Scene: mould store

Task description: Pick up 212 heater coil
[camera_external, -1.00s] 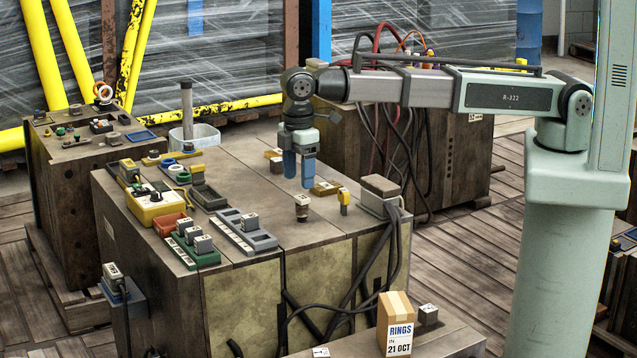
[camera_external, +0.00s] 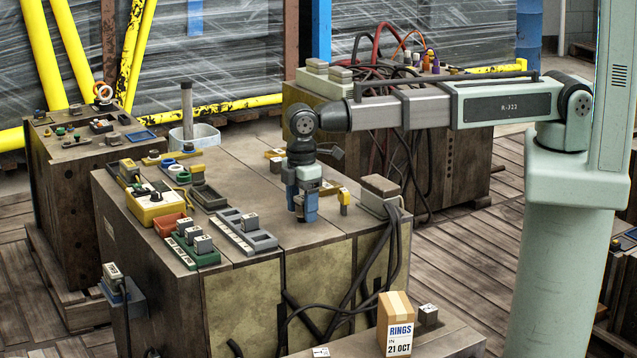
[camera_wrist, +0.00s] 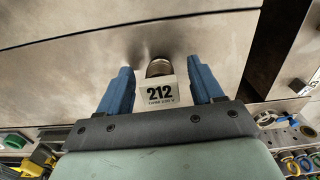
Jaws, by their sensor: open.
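The 212 heater coil (camera_wrist: 159,92) shows in the wrist view as a pale block labelled "212" with a round metallic part (camera_wrist: 158,68) beyond it. It stands on the brown bench top (camera_external: 262,214). My gripper (camera_wrist: 160,88) is open, with one blue finger on each side of the coil. Gaps show between the fingers and the block. In the external view my gripper (camera_external: 303,214) is low over the bench top and mostly hides the coil.
A grey tray (camera_external: 245,232) and a green tray (camera_external: 192,245) holding blocks lie to the left, near a yellow box (camera_external: 152,207). Bench top between is clear.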

